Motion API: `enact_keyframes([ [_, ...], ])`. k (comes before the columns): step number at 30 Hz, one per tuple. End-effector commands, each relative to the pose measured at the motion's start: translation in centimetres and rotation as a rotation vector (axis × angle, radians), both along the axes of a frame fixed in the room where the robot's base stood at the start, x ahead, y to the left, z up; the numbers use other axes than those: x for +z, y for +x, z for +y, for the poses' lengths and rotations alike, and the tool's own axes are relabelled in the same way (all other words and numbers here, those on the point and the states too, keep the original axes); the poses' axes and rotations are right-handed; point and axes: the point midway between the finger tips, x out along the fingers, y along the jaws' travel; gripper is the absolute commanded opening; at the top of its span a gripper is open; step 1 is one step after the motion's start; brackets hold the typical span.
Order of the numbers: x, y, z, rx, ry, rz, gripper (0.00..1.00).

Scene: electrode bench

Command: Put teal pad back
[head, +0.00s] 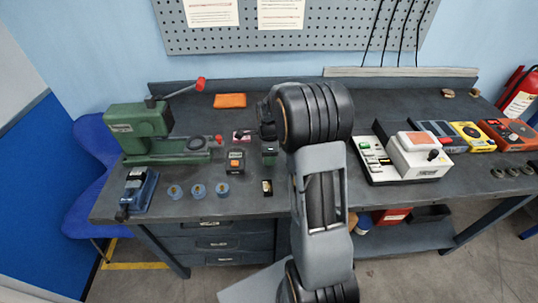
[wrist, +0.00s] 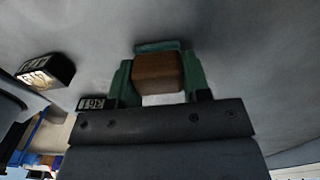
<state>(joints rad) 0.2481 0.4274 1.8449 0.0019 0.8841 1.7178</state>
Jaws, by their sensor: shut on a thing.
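In the wrist view, my gripper (wrist: 158,82) is shut on a block with a brown face, with a teal edge (wrist: 157,46) at its far side. I take this block to be the teal pad. Green pieces flank it on both sides; I cannot tell which parts are pad and which are fingers. In the head view, my arm and wrist hide most of the gripper. A small dark green shape (head: 269,155) shows just below my wrist, above or on the bench; I cannot tell which.
Blue-rimmed cups (head: 197,190) and a green press (head: 140,130) stand further left. A white device (head: 418,155) stands right of my arm.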

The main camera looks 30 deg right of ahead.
Motion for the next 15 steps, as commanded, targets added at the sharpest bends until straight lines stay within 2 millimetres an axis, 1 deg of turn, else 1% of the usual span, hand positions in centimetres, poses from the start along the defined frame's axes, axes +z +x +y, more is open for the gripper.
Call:
enact_keyframes([
  [5, 0.0, 0.01, 0.01, 0.0, 0.0, -0.001, 0.21],
  [9, -0.45, 0.01, 0.01, 0.0, 0.0, 0.0, 0.21],
  [10, -0.31, 0.01, 0.01, 0.0, 0.0, -0.001, 0.46],
  [15, -0.27, 0.01, 0.01, 0.0, 0.0, 0.0, 0.63],
])
